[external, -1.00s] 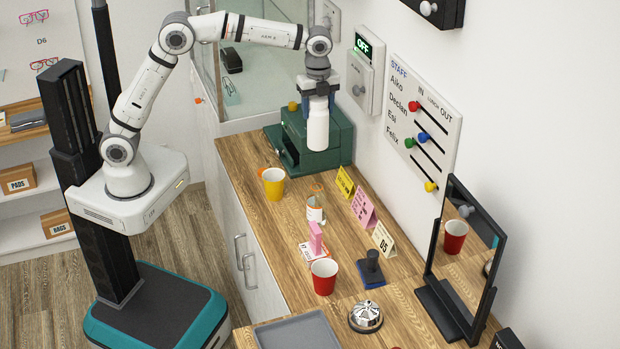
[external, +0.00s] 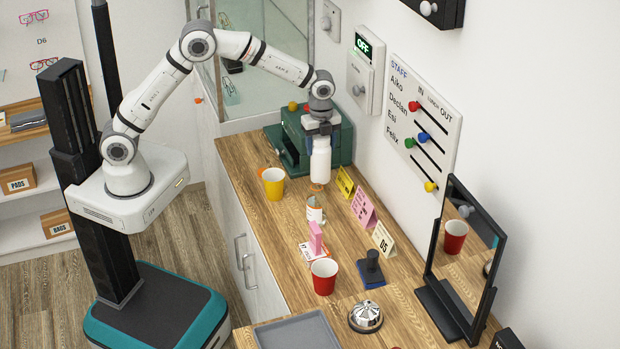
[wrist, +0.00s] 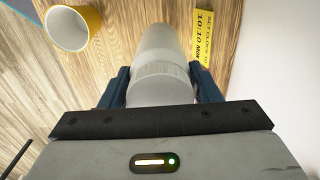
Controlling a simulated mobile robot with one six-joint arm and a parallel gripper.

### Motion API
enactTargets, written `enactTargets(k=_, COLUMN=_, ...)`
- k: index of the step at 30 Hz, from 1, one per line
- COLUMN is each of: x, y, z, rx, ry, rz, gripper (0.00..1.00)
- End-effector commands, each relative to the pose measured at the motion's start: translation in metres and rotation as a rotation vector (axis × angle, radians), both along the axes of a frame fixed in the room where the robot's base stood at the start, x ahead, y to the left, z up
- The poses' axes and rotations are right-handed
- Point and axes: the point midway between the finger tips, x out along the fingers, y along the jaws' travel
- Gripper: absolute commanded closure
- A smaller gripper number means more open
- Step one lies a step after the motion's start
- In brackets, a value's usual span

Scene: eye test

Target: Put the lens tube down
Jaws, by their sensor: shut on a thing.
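The lens tube (external: 320,163) is a white cylinder shaped like a bottle. My gripper (external: 320,133) is shut around its upper part and holds it upright over the counter, in front of the green cabinet. In the wrist view the tube (wrist: 163,55) has a ribbed collar and sits between the dark blue fingers of my gripper (wrist: 160,85). Its lower end is near the counter (external: 245,165), but I cannot tell whether it touches.
A yellow cup (external: 274,184) stands left of the tube and a yellow sign (external: 345,184) to its right. The green cabinet (external: 340,145) is behind. Bare wood lies between the cup and tube.

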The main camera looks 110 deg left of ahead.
Motion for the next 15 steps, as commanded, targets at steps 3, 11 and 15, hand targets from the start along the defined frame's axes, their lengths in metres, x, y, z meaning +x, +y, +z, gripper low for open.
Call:
enactTargets(k=3, x=0.0, y=0.0, z=-0.014, rx=0.0, ry=0.0, rz=0.0, gripper=0.83)
enactTargets(k=11, x=0.0, y=0.0, z=-0.04, rx=-0.001, ry=0.003, rz=0.0, gripper=0.83)
enactTargets(k=15, x=0.0, y=0.0, z=-0.056, rx=0.0, ry=0.0, rz=0.0, gripper=0.83)
